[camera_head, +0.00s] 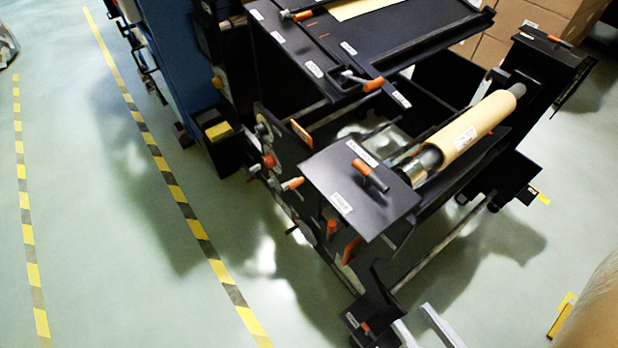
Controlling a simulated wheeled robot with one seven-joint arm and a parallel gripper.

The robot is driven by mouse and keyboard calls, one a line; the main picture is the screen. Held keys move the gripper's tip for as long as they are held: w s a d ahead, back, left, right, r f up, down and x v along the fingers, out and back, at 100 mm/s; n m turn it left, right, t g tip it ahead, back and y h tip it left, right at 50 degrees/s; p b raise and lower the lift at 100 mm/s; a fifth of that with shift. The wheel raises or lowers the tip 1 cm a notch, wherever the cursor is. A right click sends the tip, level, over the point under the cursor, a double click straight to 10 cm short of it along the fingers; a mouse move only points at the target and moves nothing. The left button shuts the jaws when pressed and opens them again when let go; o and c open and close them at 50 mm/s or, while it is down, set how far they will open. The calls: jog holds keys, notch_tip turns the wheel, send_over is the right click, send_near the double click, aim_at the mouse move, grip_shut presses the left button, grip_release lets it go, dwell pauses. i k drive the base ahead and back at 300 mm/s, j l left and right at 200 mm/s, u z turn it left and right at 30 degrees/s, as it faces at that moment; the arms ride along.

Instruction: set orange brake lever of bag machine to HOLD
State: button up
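Several orange-handled levers show on the black bag machine (455,195); I cannot tell for certain which is the brake lever. One orange lever (371,176) lies on a flat black plate (330,168) beside the near end of the kraft roll (475,128). It slants from upper left to lower right. One white label (361,152) is above it and another (341,204) below it on the plate. Their print is too small to read, so I cannot tell which marks HOLD.
Other orange handles sit on the upper deck (372,85), the side (292,184) and a low bracket (365,327). Two pale bars (440,326) stand at the bottom edge. Cartons (495,45) are behind. Open floor (110,250) with striped tape lies left.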

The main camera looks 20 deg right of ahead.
aim_at(285, 187)
jog(key=j, duration=0.4)
jog(key=i+j, duration=0.15)
jog(key=j, duration=0.25)
jog(key=i+j, duration=0.2)
jog(key=j, duration=0.15)
jog(key=i+j+u, duration=0.15)
jog(key=i+j, duration=0.1)
jog(key=j, duration=0.05)
